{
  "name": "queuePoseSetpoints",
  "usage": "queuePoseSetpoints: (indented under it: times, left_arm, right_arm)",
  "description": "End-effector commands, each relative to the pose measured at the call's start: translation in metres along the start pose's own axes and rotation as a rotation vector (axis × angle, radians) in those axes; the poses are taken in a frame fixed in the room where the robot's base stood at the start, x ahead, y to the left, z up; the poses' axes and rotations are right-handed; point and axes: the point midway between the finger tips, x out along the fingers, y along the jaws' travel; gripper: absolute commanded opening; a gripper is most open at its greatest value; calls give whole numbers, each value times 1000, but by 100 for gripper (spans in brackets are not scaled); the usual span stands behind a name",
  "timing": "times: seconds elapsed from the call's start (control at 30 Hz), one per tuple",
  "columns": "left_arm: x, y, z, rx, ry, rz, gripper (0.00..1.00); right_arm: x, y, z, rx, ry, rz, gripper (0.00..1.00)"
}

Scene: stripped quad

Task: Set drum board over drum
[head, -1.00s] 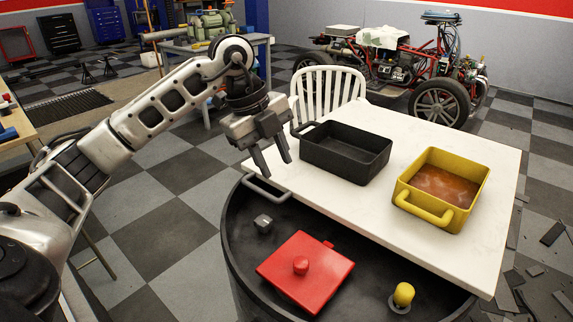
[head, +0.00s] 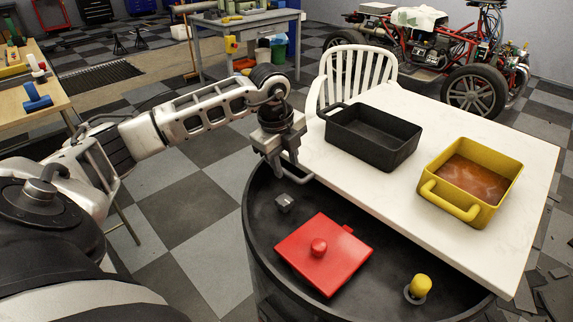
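The drum board is a white rectangular board (head: 400,205) with a grey bar handle (head: 300,182) at its left corner. Its near part overlaps the far side of the black round drum (head: 262,235); the drum's near part is uncovered. The board carries a black pan (head: 372,140) and a yellow pan (head: 470,180) with brown-orange contents. My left gripper (head: 284,168) points down at the grey handle, its fingers apart and close around or beside the bar; contact is unclear. My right gripper is out of view.
On the drum's dark top lie a red lid with a knob (head: 322,255), a small grey block (head: 284,203) and a yellow knob (head: 420,286). A white chair (head: 355,72) stands behind the board. A wooden bench (head: 30,92) is at left. Checkered floor between is clear.

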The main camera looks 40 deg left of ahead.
Motion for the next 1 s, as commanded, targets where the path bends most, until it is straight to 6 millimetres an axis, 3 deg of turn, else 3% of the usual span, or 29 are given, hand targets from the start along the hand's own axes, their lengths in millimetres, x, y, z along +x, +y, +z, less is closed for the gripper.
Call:
queuePoseSetpoints:
  times: [0.2,0.47,0.5,0.6,0.63,1.0]
  left_arm:
    - [17,0,0,0,1,-1,34]
    - [18,0,0,0,0,-1,34]
    - [18,0,0,0,0,-1,32]
    - [18,0,0,0,0,-1,4]
    - [18,0,0,0,0,-1,0]
    - [18,1,-1,4,1,0,0]
  right_arm:
    - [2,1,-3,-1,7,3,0]
    - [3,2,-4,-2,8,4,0]
    - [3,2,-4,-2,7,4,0]
    - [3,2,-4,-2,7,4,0]
    - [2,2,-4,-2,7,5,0]
    - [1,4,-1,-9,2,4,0]
